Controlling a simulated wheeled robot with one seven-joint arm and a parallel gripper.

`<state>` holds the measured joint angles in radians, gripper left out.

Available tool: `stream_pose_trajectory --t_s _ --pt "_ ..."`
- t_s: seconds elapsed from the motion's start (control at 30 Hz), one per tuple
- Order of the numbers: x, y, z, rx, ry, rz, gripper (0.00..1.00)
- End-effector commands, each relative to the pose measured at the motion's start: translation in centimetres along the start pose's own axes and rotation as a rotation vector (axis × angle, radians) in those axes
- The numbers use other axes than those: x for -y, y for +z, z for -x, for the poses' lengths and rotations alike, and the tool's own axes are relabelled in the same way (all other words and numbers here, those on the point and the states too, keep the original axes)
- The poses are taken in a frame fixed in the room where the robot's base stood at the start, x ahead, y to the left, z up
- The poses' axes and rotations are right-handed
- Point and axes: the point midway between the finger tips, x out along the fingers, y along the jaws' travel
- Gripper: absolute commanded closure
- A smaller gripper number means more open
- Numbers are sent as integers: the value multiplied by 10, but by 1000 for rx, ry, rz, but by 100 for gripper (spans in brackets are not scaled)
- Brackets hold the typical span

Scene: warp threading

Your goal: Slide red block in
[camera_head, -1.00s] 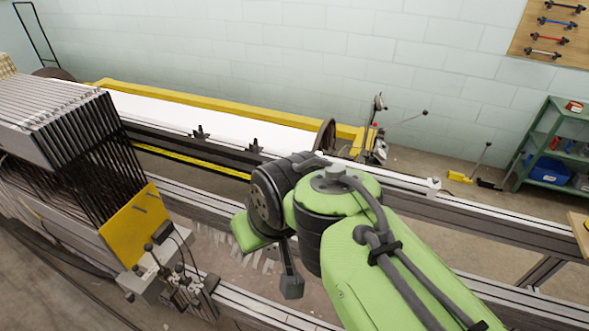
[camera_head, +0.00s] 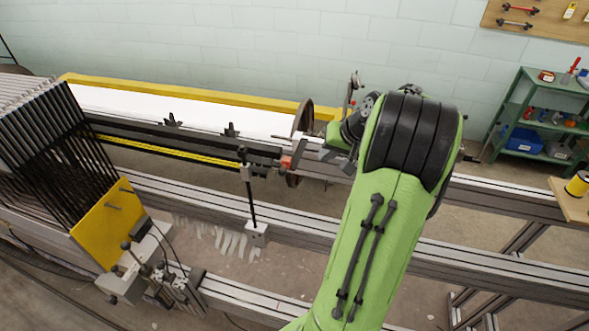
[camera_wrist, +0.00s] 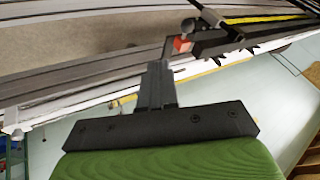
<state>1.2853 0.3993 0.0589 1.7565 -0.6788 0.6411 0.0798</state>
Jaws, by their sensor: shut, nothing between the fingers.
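The small red block (camera_head: 286,162) sits at the right end of the dark rail (camera_head: 215,143) with the yellow strip. It also shows in the wrist view (camera_wrist: 182,44), at the rail's near end, and I cannot tell how far into the rail it sits. My gripper (camera_head: 297,152) is just right of the block, pointing left toward it. In the wrist view the closed fingers (camera_wrist: 158,68) are shut and empty, with their tips a little short of the block. I cannot tell whether they touch it.
A thin upright post (camera_head: 250,195) stands in front of the rail. A yellow plate (camera_head: 108,222) and a stack of dark frames are at the left. Long metal beams run across in front. A green shelf (camera_head: 535,115) stands at the right.

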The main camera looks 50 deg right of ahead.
Motion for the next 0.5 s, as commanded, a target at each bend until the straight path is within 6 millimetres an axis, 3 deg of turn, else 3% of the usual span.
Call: stream_pose_trajectory --t_s 0.33,0.5 --pt "0 0 -3 0 -1 -2 100" --pt "0 1 -29 3 -3 -1 100"
